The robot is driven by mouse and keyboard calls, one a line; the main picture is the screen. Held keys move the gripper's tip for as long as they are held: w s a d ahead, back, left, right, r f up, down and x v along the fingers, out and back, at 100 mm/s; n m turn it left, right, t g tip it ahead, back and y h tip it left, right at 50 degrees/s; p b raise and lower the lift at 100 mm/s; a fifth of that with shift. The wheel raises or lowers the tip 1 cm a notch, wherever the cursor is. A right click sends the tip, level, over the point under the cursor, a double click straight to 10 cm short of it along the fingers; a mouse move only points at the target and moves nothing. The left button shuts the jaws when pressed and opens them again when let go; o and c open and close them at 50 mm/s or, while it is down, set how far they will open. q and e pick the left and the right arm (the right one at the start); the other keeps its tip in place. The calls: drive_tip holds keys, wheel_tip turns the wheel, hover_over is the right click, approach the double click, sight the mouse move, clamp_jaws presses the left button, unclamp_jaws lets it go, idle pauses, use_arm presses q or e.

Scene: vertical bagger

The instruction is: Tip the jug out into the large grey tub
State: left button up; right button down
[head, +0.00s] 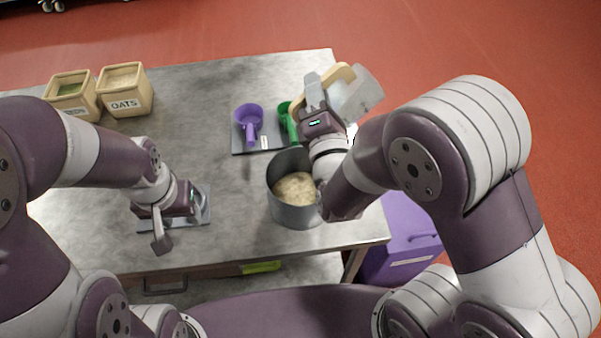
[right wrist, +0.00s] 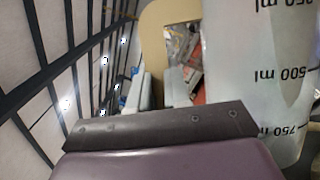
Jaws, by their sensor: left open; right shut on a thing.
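The clear measuring jug (head: 358,97) with a tan handle (head: 338,76) is in the air beyond the tub, tilted over to the right in the head view. My right gripper (head: 320,90) is shut on its handle. The jug's ml marks fill the right side of the right wrist view (right wrist: 265,70); how much it holds is unclear. The large grey tub (head: 279,209) stands upright near the table's front right, with pale flaky material inside. My right forearm covers part of its right side. My left gripper (head: 166,222) is open and empty, low at the table's front left.
A purple scoop (head: 249,120) and a partly hidden green scoop (head: 285,112) lie behind the tub on a grey mat. Two tan boxes, one marked OATS (head: 125,91), stand back left. A grey plate (head: 201,207) lies by my left gripper. A purple bin (head: 403,240) stands right of the table.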

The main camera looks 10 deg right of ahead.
sight(344, 87)
drive_tip(key=shift+s+a+n+b, duration=0.3)
drive_tip(key=shift+a+n, duration=0.3)
drive_tip(key=shift+a, duration=0.1)
drive_tip(key=shift+f, duration=0.15)
drive_tip(key=shift+d+r, duration=0.1)
drive_tip(key=shift+r, duration=0.1)
drive_tip(key=w+d+m, duration=0.1)
drive_tip(key=d, duration=0.1)
drive_tip(key=d+m+p, duration=0.1)
drive_tip(key=d+m, duration=0.1)
drive_tip(key=w+d+m+g+h+p, duration=0.1)
drive_tip(key=d+m, duration=0.1)
drive_tip(key=shift+w+d+f, duration=0.2)
drive_tip(key=shift+w+d, duration=0.05)
drive_tip(key=shift+w, duration=0.05)
drive_tip(key=shift+w+d+f+m, duration=0.15)
drive_tip(key=shift+d+m, duration=0.1)
drive_tip(key=shift+m, duration=0.15)
drive_tip(key=shift+a, duration=0.1)
